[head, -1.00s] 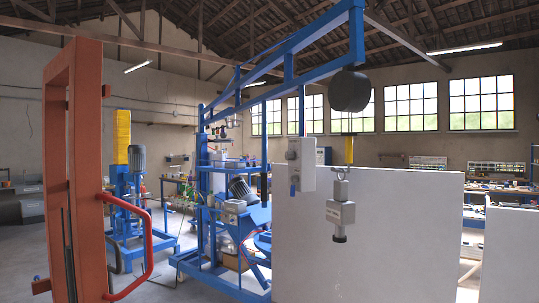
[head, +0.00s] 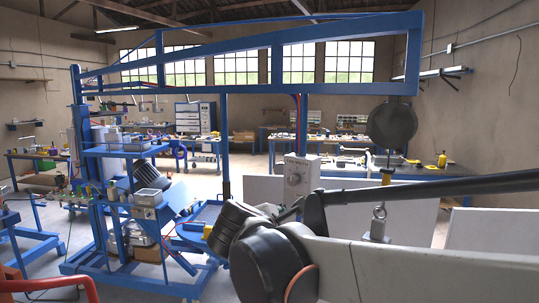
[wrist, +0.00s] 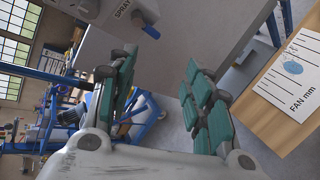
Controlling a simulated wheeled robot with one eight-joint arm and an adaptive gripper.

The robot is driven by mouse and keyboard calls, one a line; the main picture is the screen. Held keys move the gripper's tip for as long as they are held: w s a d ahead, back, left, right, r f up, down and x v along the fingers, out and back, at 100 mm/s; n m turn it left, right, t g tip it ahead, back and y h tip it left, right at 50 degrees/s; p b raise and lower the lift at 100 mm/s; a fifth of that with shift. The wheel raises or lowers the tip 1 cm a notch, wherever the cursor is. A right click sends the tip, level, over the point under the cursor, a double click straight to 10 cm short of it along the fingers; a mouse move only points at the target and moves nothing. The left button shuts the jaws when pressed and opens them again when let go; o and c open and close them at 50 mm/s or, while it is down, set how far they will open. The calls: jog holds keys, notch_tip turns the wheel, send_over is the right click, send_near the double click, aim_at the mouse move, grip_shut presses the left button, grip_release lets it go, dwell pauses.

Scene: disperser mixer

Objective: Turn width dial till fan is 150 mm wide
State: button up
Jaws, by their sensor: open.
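A grey block (head: 378,225) hangs from a hook at right of the box. White panels (head: 262,190) stand behind. The blue overhead frame (head: 270,55) spans above, and a blue machine stand (head: 130,215) is at left. My arm crosses the lower right.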

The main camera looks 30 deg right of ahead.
aim_at(292, 181)
jog(key=w+r+n+t+h+p, duration=0.1)
jog(key=w+r+n+h+p, duration=0.25)
jog(key=r, duration=0.65)
jog(key=shift+y, duration=0.75)
jog(key=x, duration=0.7)
jog(key=p+x, duration=0.1)
jog(key=x, duration=0.6)
jog(key=shift+w+a+f, duration=0.1)
jog(key=shift+w+f, duration=0.1)
jog(key=shift+w, duration=0.2)
jog(key=shift+c, duration=0.5)
jog(key=c, duration=1)
